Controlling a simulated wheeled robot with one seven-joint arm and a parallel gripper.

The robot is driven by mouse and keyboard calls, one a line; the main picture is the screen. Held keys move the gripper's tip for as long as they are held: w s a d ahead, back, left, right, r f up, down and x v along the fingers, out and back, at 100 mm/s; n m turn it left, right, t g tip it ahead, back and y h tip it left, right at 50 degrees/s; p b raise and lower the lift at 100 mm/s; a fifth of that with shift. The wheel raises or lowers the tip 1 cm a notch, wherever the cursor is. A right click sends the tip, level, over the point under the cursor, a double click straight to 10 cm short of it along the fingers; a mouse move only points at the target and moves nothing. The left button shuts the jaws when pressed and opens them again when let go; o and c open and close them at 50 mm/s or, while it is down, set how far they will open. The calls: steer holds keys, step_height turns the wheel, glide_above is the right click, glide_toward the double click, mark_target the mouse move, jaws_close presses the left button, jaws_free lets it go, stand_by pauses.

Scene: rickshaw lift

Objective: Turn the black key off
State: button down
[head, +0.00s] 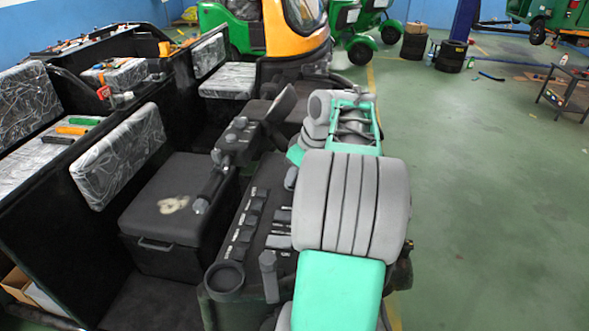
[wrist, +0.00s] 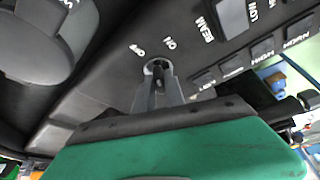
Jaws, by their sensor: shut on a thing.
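The black key (wrist: 158,70) sits in a round metal-rimmed switch on the dark dashboard, in the middle of the wrist view. White OFF and ON labels are printed just above it. The two grey fingers of my gripper (wrist: 159,88) reach up to the switch and are closed on the key. The fingers cover much of the key, so I cannot tell which label it points to. In the head view my own teal and grey arm hides the key and the fingers.
The dashboard (wrist: 220,45) carries several labelled rocker switches at right in the wrist view. A steering handlebar (head: 222,170) stands at the dash in the head view. A black seat box (head: 170,200) lies left of it. Green floor (head: 480,200) is open at right.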

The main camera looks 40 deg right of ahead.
steer(key=n+y+p, duration=0.1)
steer(key=n, duration=0.1)
steer(key=n+y+p, duration=0.1)
steer(key=n+p, duration=0.1)
steer(key=n, duration=0.1)
steer(key=shift+w+d+r+g, duration=0.1)
steer(key=shift+d+r+g, duration=0.05)
steer(key=shift+g, duration=0.25)
steer(key=shift+n, duration=0.4)
steer(key=c, duration=1.4)
jaws_free()
steer(key=p+v, duration=0.2)
steer(key=v, duration=0.5)
steer(key=shift+r+p, duration=0.3)
steer(key=shift+p, duration=0.05)
steer(key=shift+d, duration=0.1)
